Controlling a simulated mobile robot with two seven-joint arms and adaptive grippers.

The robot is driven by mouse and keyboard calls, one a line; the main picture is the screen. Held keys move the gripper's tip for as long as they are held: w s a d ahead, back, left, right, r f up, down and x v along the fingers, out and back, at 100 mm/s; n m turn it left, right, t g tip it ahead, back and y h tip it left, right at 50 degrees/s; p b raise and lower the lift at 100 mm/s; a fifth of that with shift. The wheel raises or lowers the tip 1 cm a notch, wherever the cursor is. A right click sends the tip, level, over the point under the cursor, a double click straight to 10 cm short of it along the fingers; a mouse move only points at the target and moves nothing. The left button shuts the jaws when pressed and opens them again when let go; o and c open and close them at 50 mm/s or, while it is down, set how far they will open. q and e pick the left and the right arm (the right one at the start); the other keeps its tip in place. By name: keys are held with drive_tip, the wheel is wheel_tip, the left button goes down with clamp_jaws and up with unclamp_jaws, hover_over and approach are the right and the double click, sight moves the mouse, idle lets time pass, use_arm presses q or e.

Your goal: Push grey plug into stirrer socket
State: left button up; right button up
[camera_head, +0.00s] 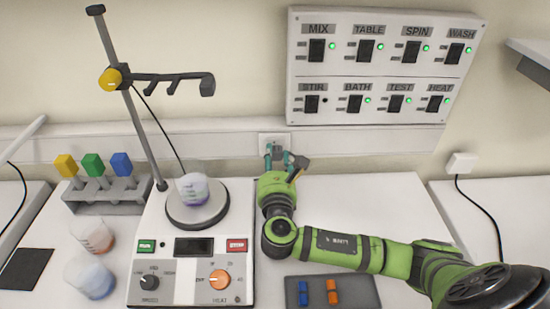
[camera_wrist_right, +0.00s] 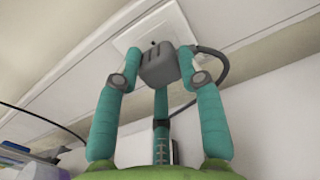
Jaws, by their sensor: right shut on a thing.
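The grey plug (camera_wrist_right: 159,66) is between the fingertips of my right gripper (camera_wrist_right: 160,70) in the right wrist view. The prongs seem to be just outside the socket, though the exact gap is hard to tell. A dark cable (camera_wrist_right: 222,66) curves away on the right of the plug. In the head view my right gripper (camera_head: 283,158) is at the wall, right in front of the socket (camera_head: 267,138), and partly covers it. My left gripper is not in view.
The stirrer (camera_head: 150,215) with a beaker (camera_head: 193,190) stands left of my right arm. A switch panel (camera_head: 380,67) hangs above; its STIR light is dark. Another plug (camera_head: 462,163) is on the wall at right. A grey tray (camera_head: 352,281) lies in front.

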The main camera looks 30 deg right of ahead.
drive_tip(key=shift+w+d, duration=0.25)
drive_tip(key=shift+w, duration=0.3)
drive_tip(key=o, duration=1.1)
drive_tip(key=shift+o, duration=0.2)
drive_tip(key=shift+s, duration=0.1)
drive_tip(key=shift+s+a, duration=0.15)
drive_tip(key=shift+s, duration=0.05)
drive_tip(key=v, duration=1.1)
drive_tip(key=shift+s, duration=0.2)
drive_tip(key=shift+a, duration=0.1)
